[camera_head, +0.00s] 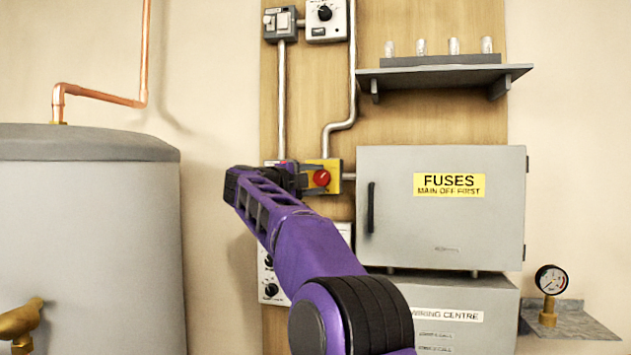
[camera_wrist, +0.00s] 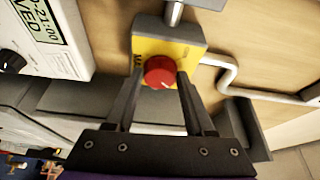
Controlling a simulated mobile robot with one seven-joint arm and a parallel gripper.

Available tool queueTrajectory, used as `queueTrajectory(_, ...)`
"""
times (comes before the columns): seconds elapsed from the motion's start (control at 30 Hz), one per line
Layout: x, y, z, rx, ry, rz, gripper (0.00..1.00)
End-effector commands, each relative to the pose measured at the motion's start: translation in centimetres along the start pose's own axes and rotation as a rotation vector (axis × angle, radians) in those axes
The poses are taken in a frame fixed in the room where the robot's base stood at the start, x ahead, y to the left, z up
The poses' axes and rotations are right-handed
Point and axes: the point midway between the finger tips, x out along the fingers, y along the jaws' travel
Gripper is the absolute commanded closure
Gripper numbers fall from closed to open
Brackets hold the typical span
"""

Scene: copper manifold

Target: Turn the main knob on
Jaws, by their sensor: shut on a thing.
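The main knob (camera_wrist: 160,72) is a round red knob on a yellow plate (camera_wrist: 190,48) of a small switch box. In the wrist view the fingers of my gripper (camera_wrist: 159,76) reach up on either side of it, shut on the knob. In the head view the red knob (camera_head: 321,178) shows on its yellow plate, just right of my gripper (camera_head: 303,179). My purple arm hides part of the box's surroundings. The knob's pointer mark is too small to read.
A grey fuse cabinet (camera_head: 390,165) labelled FUSES stands just right of the knob. A shelf (camera_head: 445,76) with several small fuses is above it. A grey conduit (camera_head: 281,100) runs down the wooden board. A grey tank (camera_head: 90,230) stands at left. A white controller (camera_wrist: 70,50) shows in the wrist view.

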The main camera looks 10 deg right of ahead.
Motion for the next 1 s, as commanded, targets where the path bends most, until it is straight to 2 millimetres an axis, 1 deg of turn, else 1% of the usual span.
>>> queueTrajectory(0.3, 0.05, -0.03, -0.03, 0.085, 0.002, 0.036, 1.00)
queueTrajectory(0.77, 0.04, -0.05, -0.04, 0.095, 0.002, 0.040, 1.00)
queueTrajectory(0.8, 0.04, -0.05, -0.05, 0.095, 0.002, 0.040, 0.41)
queueTrajectory(0.93, 0.03, -0.06, -0.03, 0.094, 0.001, 0.039, 0.17)
queueTrajectory(1.0, 0.03, -0.07, -0.03, 0.094, 0.001, 0.039, 0.17)
